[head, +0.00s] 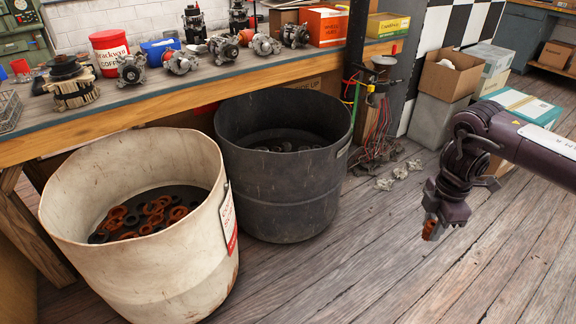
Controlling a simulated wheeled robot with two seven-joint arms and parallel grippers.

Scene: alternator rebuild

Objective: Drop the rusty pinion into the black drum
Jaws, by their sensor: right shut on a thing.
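My right gripper (432,222) is at the right of the head view, pointing down over the wooden floor. It is shut on a small orange-brown rusty pinion (431,230), whose lower part shows below the fingers. The black drum (290,190) stands left of the gripper, partly under the workbench, with its top open. Several dark parts lie on the bottom inside it. The gripper is apart from the drum, to its right. My left gripper is not in view.
A cream drum (140,275) with rusty and dark rings stands left of the black drum. The workbench (200,85) overhangs the drums' back and carries alternators and boxes. Loose wires (375,135) and small metal parts (400,175) lie right of the black drum. Floor (350,270) in front is clear.

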